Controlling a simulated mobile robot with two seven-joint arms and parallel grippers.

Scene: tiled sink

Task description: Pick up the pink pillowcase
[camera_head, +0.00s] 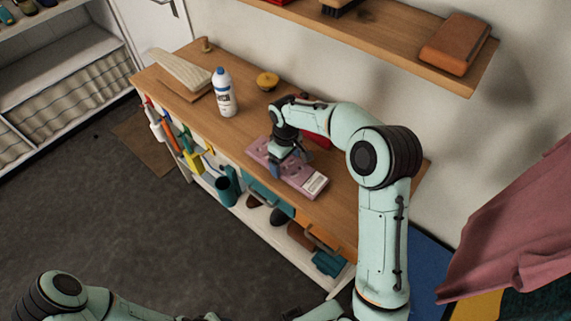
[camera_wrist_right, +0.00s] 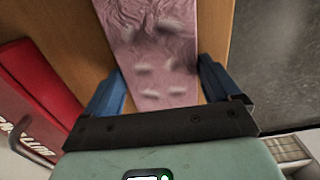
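The pink pillowcase (camera_head: 313,180) is a flat, folded pink pack with a white label at one end. It lies near the front edge of the wooden bench top. My right gripper (camera_head: 281,165) points down over its middle and hides part of it. In the right wrist view, the pillowcase (camera_wrist_right: 160,50) passes between the two blue fingers of the right gripper (camera_wrist_right: 162,75). The fingers stand apart, one on each side; I cannot tell whether they touch it. My left arm shows at the bottom left, but its gripper is out of view.
A red box (camera_wrist_right: 40,85) lies just behind the pillowcase. A shelf (camera_head: 400,40) hangs above. A larger pink cloth (camera_head: 520,230) hangs at the right.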

